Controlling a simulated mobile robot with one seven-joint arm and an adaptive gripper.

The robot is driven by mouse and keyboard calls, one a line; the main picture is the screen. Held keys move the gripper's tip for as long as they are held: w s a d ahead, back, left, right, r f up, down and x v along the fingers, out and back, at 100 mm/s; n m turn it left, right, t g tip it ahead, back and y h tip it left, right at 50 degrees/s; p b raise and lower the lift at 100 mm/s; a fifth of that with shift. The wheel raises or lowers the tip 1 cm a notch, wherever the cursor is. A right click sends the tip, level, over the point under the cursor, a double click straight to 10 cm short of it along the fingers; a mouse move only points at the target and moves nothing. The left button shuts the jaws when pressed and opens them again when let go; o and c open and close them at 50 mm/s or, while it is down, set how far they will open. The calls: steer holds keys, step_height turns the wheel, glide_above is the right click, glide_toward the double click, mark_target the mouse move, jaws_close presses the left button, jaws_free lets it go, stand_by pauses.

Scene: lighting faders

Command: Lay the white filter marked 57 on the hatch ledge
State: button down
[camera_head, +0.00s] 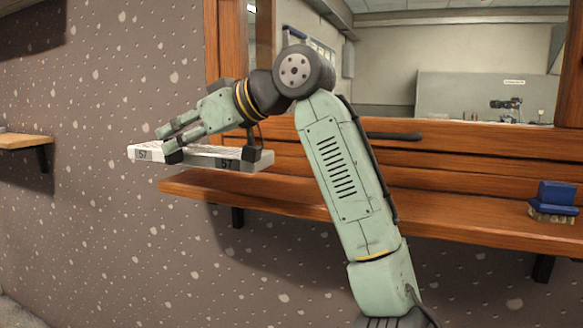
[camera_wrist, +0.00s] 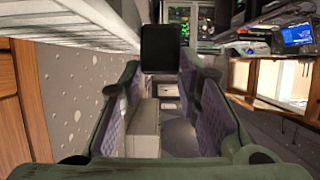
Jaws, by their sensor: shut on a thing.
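The white filter (camera_head: 205,158) is a flat white slab with dark "57" labels on its near edge, in the head view. My gripper (camera_head: 169,144) is shut on it and holds it roughly level. The filter is just above the left end of the wooden hatch ledge (camera_head: 400,215), its left part out past that end. A gap shows under it, and I cannot tell whether its right end touches anything. In the wrist view my gripper's fingers (camera_wrist: 162,100) fill the middle. I cannot make out the filter there with certainty.
A blue object (camera_head: 556,195) on a pale base stands at the ledge's right end. The ledge between is largely clear, partly hidden by my arm. The wooden hatch frame (camera_head: 228,45) rises behind. A small wooden shelf (camera_head: 25,140) is on the left wall.

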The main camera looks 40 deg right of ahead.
mark_target(270, 153)
steer(key=s+d, duration=0.2)
steer(key=d, duration=0.1)
steer(key=s+d+p, duration=0.1)
steer(key=s+d, duration=0.1)
steer(key=d, duration=0.1)
steer(key=s+d+f+p, duration=0.1)
steer(key=s+d, duration=0.1)
steer(key=d, duration=0.2)
steer(key=f, duration=0.2)
steer(key=d+f, duration=0.1)
steer(key=shift+s, duration=0.3)
steer(key=shift+w+a+f, duration=0.1)
steer(key=shift+f, duration=0.2)
steer(key=shift+f, duration=0.1)
steer(key=c, duration=1.2)
jaws_free()
steer(key=v, duration=1.2)
